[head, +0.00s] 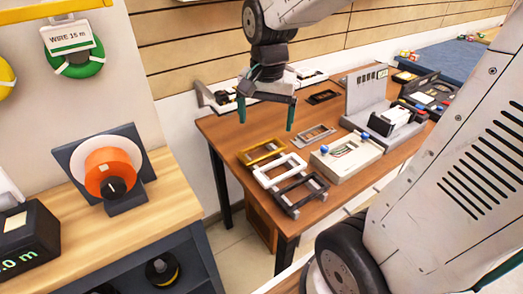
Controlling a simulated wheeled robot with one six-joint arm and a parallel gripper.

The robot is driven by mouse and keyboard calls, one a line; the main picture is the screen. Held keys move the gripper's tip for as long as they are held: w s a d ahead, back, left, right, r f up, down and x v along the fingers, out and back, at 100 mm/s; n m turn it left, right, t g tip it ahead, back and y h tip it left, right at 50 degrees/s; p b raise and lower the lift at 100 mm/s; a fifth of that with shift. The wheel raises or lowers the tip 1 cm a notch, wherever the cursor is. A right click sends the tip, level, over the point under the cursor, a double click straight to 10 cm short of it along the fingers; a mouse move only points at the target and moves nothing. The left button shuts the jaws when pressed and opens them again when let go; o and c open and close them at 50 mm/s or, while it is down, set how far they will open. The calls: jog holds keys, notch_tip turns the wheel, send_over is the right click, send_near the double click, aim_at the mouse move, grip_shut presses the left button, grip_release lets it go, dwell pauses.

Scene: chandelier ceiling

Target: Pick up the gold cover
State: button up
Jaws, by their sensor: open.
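The gold cover (246,157) is an open rectangular frame lying on the brown wooden table (222,128), near its left edge. A white frame (262,178) and a dark frame (293,207) lie in a row in front of it. My gripper (266,118) is above the table, over and slightly behind the gold cover in the picture. Its two green-tipped fingers are spread apart with nothing between them. The gripper is apart from the cover, though the exact height is hard to tell.
A beige box with blue knobs (346,160) stands right of the frames. A flat grey frame (315,134) lies behind it. A grey fixture (366,95) stands farther back. A separate bench at left holds an orange spool (108,172). My arm hides the right side.

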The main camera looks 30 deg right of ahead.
aim_at(262, 145)
jog(key=w+d+f+m, duration=0.6)
jog(key=w+f+m, duration=0.2)
jog(key=w+f, duration=0.35)
jog(key=shift+g, duration=0.3)
jog(key=f, duration=0.8)
jog(key=shift+s+d+f, duration=0.1)
jog(key=shift+s+d, duration=0.05)
jog(key=shift+d, duration=0.1)
jog(key=c, duration=1.1)
